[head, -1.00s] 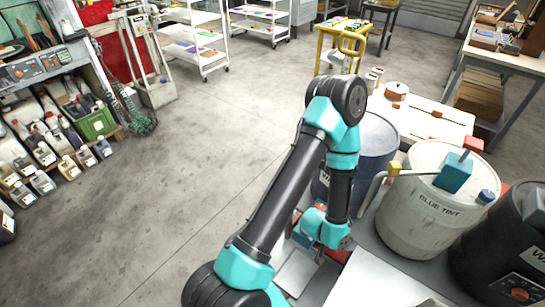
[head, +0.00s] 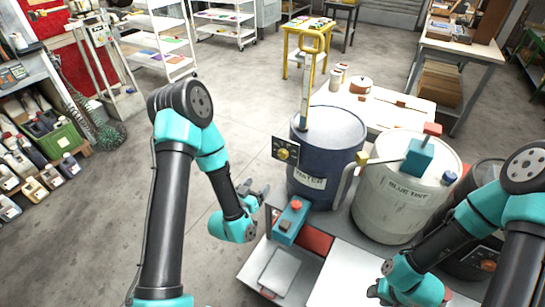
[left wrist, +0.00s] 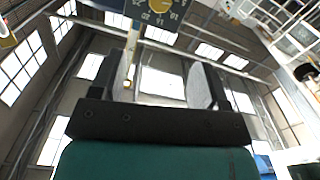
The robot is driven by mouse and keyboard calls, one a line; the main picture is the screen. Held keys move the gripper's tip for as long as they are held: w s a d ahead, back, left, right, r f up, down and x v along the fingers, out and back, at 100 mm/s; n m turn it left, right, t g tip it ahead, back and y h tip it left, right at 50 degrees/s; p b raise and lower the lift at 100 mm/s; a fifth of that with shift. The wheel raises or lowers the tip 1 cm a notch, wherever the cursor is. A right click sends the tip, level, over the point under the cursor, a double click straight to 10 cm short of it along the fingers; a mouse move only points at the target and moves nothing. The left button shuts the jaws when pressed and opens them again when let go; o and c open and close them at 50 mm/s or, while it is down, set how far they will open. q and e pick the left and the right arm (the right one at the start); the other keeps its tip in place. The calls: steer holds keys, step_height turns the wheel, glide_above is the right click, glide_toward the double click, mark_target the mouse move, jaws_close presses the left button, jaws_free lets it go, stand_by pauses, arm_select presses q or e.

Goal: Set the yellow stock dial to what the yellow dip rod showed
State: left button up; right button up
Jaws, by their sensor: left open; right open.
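The yellow dip rod (head: 306,85), with a looped yellow handle, stands upright at the blue water drum (head: 325,150). I cannot read its level. A dark dial plate with a yellow knob (head: 283,154) is at the drum's left front. In the left wrist view, the yellow dial knob (left wrist: 160,5) and some plate numbers are at the top edge, partly cut off. My left gripper (head: 258,192) is open and empty, left of and below the dial, apart from it. Its fingers (left wrist: 165,80) frame empty space in the wrist view. My right gripper (head: 385,292) is open at the bottom, partly hidden by its arm.
A white blue-tint drum (head: 395,205) stands right of the water drum, with a dark drum behind my right arm. A teal box with a red button (head: 291,220) sits in front. A pale table (head: 385,105) is behind.

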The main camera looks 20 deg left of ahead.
mark_target(281, 155)
arm_select(q)
steer(key=shift+w, duration=0.1)
steer(key=x, duration=1.7)
steer(key=shift+w+d, duration=0.1)
steer(key=shift+c, duration=0.2)
steer(key=c, duration=0.9)
